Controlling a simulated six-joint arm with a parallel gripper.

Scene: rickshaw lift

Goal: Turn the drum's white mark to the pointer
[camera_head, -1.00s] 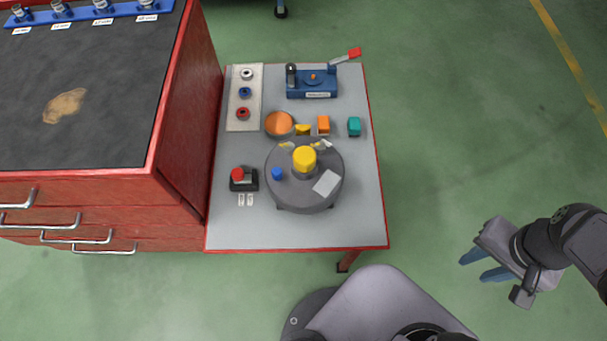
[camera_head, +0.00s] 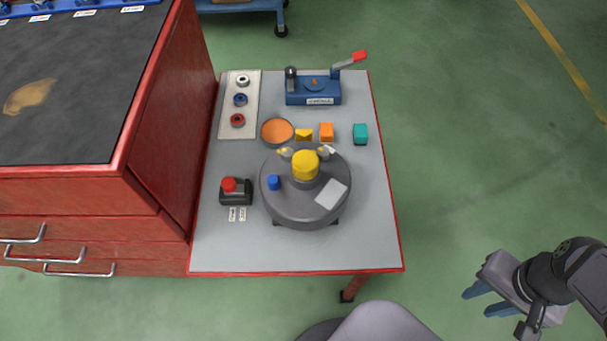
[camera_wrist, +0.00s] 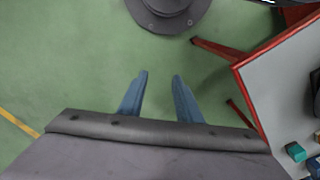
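The grey round drum (camera_head: 290,207) stands on the table in the head view. A yellow cap (camera_head: 305,165) is at its centre, a blue knob (camera_head: 273,182) at its left and a pale grey rectangular patch (camera_head: 331,194) at its lower right. Small whitish and yellow parts show at its far edge; I cannot tell which is the pointer. My gripper (camera_head: 486,298) is off to the right, over the floor and apart from the table. In the wrist view its two blue fingers (camera_wrist: 160,98) are spread with nothing between them.
The table (camera_head: 375,240) also holds a red button box (camera_head: 236,192), an orange dish (camera_head: 277,131), yellow, orange and teal blocks (camera_head: 360,134), a strip with coloured rings (camera_head: 239,105) and a blue lever device (camera_head: 313,90). A red cabinet (camera_head: 150,130) borders it at left.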

